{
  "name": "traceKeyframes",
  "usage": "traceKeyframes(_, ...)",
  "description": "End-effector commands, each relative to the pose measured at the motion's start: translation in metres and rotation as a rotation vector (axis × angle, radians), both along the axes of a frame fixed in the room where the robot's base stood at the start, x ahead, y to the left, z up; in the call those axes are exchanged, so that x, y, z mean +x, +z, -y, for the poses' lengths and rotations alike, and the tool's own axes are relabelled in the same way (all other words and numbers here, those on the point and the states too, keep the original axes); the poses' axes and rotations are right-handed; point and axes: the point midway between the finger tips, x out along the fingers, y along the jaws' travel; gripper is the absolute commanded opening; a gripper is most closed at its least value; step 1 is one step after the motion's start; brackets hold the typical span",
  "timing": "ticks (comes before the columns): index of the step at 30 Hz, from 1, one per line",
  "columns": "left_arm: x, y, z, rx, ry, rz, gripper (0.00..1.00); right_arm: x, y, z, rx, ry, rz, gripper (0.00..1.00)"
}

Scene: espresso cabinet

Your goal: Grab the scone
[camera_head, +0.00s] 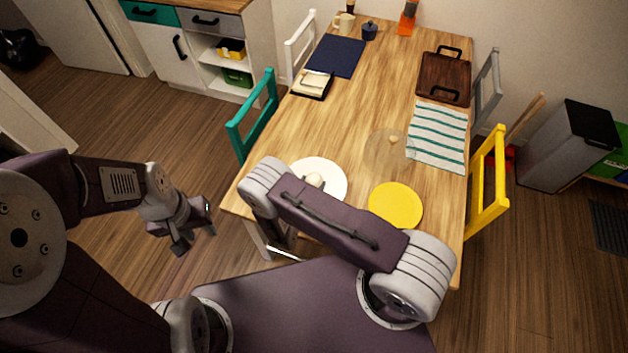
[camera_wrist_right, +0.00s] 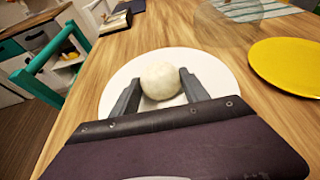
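The scone is a pale, round, ball-like piece (camera_wrist_right: 160,80) on a white plate (camera_wrist_right: 112,98). In the head view the scone (camera_head: 315,180) shows on the white plate (camera_head: 336,172) at the table's near left edge, just beyond my right arm. My right gripper (camera_wrist_right: 158,84) is open, with one finger on each side of the scone. The fingers look close to it, but I cannot tell whether they touch it. In the head view my right arm hides most of this gripper. My left gripper (camera_head: 196,234) is open and empty, away from the table at the left.
A yellow plate (camera_head: 395,204) lies right of the white plate. Farther off are a clear round plate (camera_head: 380,150), a striped cloth (camera_head: 437,136), a brown tray (camera_head: 443,80) and a navy mat (camera_head: 336,56). Teal (camera_head: 252,115) and yellow (camera_head: 490,180) chairs flank the table.

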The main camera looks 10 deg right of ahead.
Motion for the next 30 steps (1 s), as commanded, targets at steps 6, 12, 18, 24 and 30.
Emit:
traceKeyframes(6,0.0,0.0,0.0,0.0,0.0,0.0,0.36,0.0,0.0,0.0,0.0,0.0,0.0,0.13)
traceKeyframes(12,0.0,-0.001,0.0,0.0,0.0,0.0,0.36,0.001,0.008,-0.001,0.001,0.0,0.002,0.13)
traceKeyframes(18,0.0,-0.005,0.0,0.0,0.0,0.0,0.36,0.001,0.043,-0.001,0.002,-0.001,0.004,0.13)
traceKeyframes(24,0.0,-0.009,0.0,0.0,0.0,0.0,0.36,-0.026,0.068,0.04,-0.004,-0.003,-0.002,0.13)
traceKeyframes(30,0.0,-0.015,0.0,0.0,0.0,0.0,0.36,-0.049,0.094,0.077,-0.001,-0.003,-0.001,0.13)
